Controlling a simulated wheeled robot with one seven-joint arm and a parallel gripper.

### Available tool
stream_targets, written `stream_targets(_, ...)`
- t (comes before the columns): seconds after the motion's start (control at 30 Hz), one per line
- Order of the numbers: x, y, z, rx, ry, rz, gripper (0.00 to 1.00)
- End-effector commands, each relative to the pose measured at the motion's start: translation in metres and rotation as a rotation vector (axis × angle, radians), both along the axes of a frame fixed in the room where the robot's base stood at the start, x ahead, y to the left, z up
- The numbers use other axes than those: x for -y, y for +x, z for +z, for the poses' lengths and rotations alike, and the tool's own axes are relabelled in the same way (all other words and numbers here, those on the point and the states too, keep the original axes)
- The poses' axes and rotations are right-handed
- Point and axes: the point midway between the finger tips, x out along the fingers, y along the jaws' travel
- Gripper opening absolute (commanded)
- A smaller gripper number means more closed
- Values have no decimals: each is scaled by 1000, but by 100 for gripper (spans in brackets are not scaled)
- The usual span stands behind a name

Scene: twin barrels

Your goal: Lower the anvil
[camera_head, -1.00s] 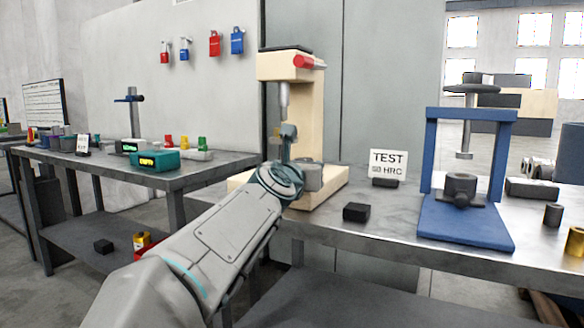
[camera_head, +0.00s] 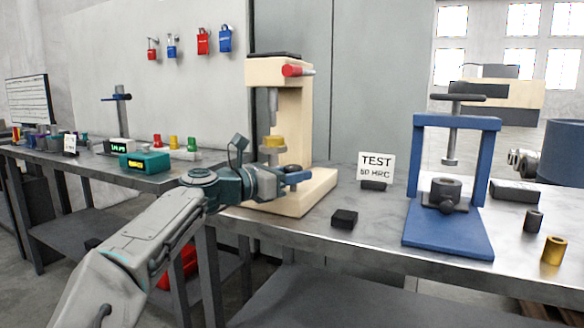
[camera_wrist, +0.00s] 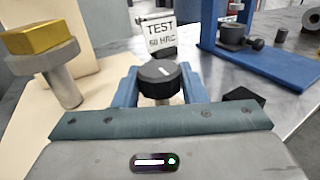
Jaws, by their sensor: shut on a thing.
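A cream hardness tester (camera_head: 296,120) stands on the bench, with a grey indenter (camera_head: 272,100) pointing down from its head. Below the indenter, the grey round anvil (camera_wrist: 45,60) carries a gold block (camera_wrist: 38,34); the block (camera_head: 274,141) also shows in the head view. A clear gap separates block and indenter. My gripper (camera_wrist: 160,88) is at the front of the tester, below and to the right of the anvil in the wrist view. Its blue fingers are shut on a black round knob (camera_wrist: 158,72) with a white mark.
A TEST 60 HRC card (camera_head: 376,166) and a black block (camera_head: 344,219) stand to the right of the tester. Beyond them is a blue press (camera_head: 447,240), then a small gold cylinder (camera_head: 554,250). Another bench with a teal box (camera_head: 145,162) is at left.

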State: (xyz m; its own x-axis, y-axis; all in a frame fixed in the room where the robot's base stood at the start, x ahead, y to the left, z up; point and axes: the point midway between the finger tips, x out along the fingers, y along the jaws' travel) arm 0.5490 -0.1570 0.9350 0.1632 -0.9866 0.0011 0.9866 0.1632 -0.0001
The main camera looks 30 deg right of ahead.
Motion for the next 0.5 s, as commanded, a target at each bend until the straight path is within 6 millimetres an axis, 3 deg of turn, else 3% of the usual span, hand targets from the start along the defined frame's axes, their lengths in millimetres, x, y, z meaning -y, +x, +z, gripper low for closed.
stream_targets(0.5,1,-1,1,0,0,-44,15)
